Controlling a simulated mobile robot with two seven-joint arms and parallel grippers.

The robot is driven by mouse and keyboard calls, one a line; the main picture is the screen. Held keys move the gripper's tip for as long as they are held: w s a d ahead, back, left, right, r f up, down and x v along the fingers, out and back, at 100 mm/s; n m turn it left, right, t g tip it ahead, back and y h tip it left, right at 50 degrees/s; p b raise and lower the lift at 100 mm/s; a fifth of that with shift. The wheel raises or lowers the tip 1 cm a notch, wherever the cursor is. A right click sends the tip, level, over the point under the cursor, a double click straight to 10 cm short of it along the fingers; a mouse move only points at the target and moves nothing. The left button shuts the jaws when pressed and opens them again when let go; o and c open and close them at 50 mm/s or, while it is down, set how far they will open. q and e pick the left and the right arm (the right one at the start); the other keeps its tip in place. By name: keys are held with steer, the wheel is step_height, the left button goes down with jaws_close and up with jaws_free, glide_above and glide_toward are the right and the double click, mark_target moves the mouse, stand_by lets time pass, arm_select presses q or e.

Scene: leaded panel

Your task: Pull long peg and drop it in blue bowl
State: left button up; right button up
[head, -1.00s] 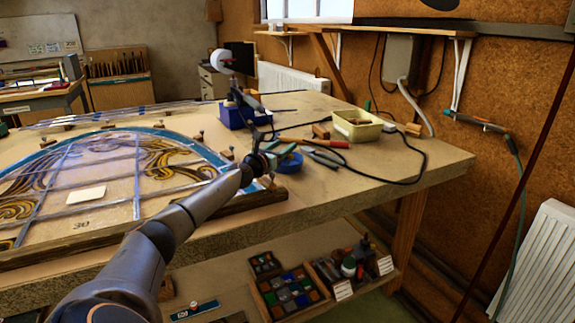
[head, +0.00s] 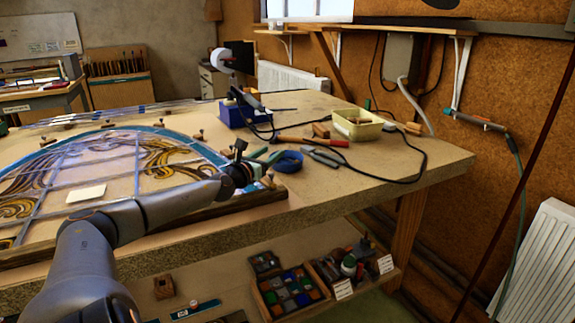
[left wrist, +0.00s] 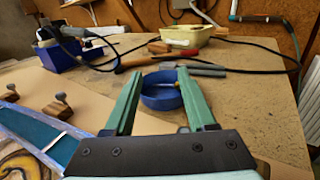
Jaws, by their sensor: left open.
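My left gripper (head: 270,157) is open, above the bench just left of the blue bowl (head: 288,161). In the left wrist view its two green fingers (left wrist: 160,100) stand apart, with nothing held between them. Pegs with wooden blocks stand along the panel's edge: one (head: 198,136) shows in the head view. Two grey-headed pegs (left wrist: 58,106) (left wrist: 90,93) are left of the fingers in the wrist view. I cannot tell which peg is the long one. My right gripper is out of view.
The leaded panel (head: 120,170) lies on the bench at left. Pliers (head: 322,158), a screwdriver (head: 325,141), a cream tray (head: 357,125) and a blue soldering stand (head: 233,114) lie beyond the bowl. A black cable loops across the bench; its right front is clear.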

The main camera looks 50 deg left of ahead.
arm_select(q)
steer(key=shift+s+d, duration=0.2)
steer(key=shift+d, duration=0.05)
steer(key=shift+p+v, duration=0.75)
steer(key=shift+v, duration=0.55)
steer(key=shift+s+d+r+p, duration=0.2)
steer(key=shift+s+p, duration=0.2)
steer(key=shift+p, duration=0.35)
steer(key=shift+s+d+p, duration=0.15)
steer(key=shift+s+p, duration=0.3)
steer(key=shift+s, duration=0.15)
steer(key=shift+s+f, duration=0.1)
steer(key=shift+s, duration=0.1)
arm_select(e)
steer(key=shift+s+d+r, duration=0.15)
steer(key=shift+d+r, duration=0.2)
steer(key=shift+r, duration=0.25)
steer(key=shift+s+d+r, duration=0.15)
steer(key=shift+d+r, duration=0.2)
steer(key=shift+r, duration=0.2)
